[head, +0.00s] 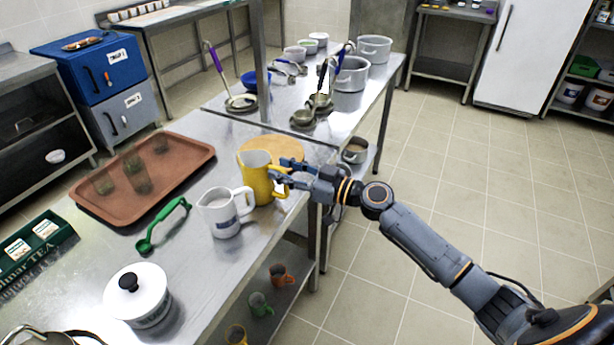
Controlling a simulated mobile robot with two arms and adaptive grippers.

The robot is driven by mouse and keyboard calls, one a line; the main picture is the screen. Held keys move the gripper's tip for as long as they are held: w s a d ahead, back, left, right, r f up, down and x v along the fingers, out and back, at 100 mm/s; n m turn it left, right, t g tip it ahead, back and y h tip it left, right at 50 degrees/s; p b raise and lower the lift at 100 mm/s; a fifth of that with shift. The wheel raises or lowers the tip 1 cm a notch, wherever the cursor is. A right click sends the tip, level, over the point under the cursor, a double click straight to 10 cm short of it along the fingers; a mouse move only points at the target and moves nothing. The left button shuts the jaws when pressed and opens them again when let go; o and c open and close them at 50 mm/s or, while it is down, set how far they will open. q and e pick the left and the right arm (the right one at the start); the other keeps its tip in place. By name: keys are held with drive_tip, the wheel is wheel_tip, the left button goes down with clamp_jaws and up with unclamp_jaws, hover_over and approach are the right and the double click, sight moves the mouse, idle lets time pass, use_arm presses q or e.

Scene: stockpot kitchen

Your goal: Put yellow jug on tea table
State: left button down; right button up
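The yellow jug (257,180) stands upright near the right edge of the near steel table (185,262), which also bears a green tea box (38,247). No label shows which table is the tea table. My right gripper (277,170) reaches in from the right at the jug's handle side. Its fingers are spread, one higher and one lower, around or beside the handle; contact is hard to tell. The fingers partly hide the handle. My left gripper is not in view.
A white jug (225,214) stands close in front of the yellow one. A round wooden board (272,147) lies behind it. A brown tray (110,196) with glasses, a green ladle (164,224) and a white lidded pot (137,297) take up the left and front. Several mugs stand on the shelf below.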

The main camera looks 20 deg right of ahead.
drive_tip(key=shift+b+v, duration=2)
drive_tip(key=shift+v, duration=3.9)
drive_tip(key=d+f+m+g+h, duration=0.1)
drive_tip(key=d+f+m+h, duration=0.2)
drive_tip(key=f, duration=1)
drive_tip(key=d+f+m+g+h, duration=0.1)
drive_tip(key=d+f+m+h, duration=0.25)
drive_tip(key=f, duration=0.85)
drive_tip(key=s+d+f+g+h, duration=0.15)
drive_tip(key=s+f, duration=0.25)
drive_tip(key=f, duration=0.4)
drive_tip(key=s+f+g+h, duration=0.15)
drive_tip(key=s+f, duration=0.25)
drive_tip(key=f, duration=0.4)
drive_tip(key=s+a+f+g+h, duration=0.1)
drive_tip(key=s+a+f+g, duration=0.1)
drive_tip(key=s+f, duration=0.7)
drive_tip(key=s+a+f+g, duration=0.3)
drive_tip(key=s+f, duration=0.5)
drive_tip(key=s, duration=0.1)
drive_tip(key=s+a+f+g, duration=0.1)
drive_tip(key=s+a+f, duration=0.2)
drive_tip(key=s, duration=0.6)
drive_tip(key=s+a+f+g+p, duration=0.1)
drive_tip(key=s+a, duration=0.4)
drive_tip(key=s, duration=0.5)
drive_tip(key=shift+f+n+g, duration=0.45)
drive_tip(key=shift+f+g, duration=0.15)
drive_tip(key=shift+f, duration=0.3)
